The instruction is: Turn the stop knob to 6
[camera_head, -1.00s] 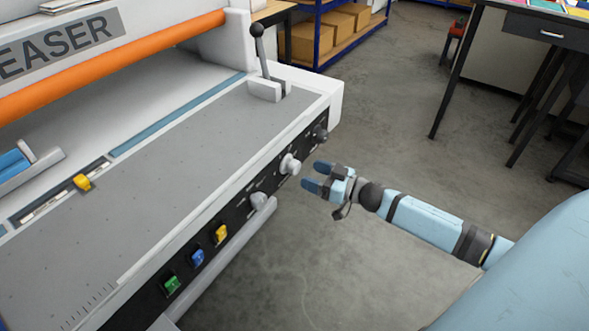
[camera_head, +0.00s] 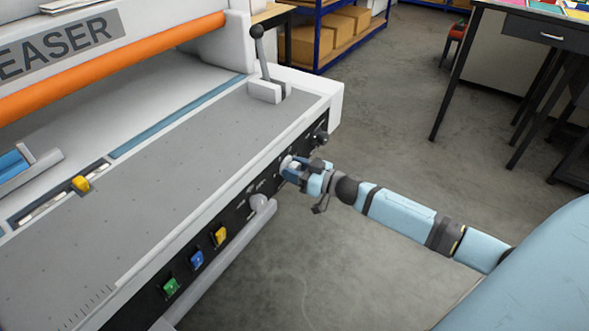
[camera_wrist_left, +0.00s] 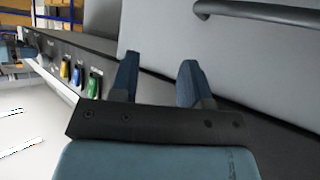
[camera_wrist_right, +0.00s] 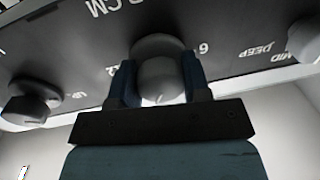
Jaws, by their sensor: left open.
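The stop knob (camera_wrist_right: 160,72) is a round pale knob on the dark front panel (camera_head: 236,221) of the machine. In the right wrist view it sits between the two fingers of my right gripper (camera_wrist_right: 160,85), one on each side. Whether both fingers press on it is unclear. Printed marks, including a 6 or 9 and part of "CM", show around it. In the head view my right gripper (camera_head: 291,170) covers most of the knob. My left gripper (camera_wrist_left: 158,70) is open and empty beside the machine in its wrist view; it is outside the head view.
Green (camera_head: 171,286), blue (camera_head: 197,259) and yellow (camera_head: 220,235) switches are further left. A lever (camera_head: 261,55) stands on the top.

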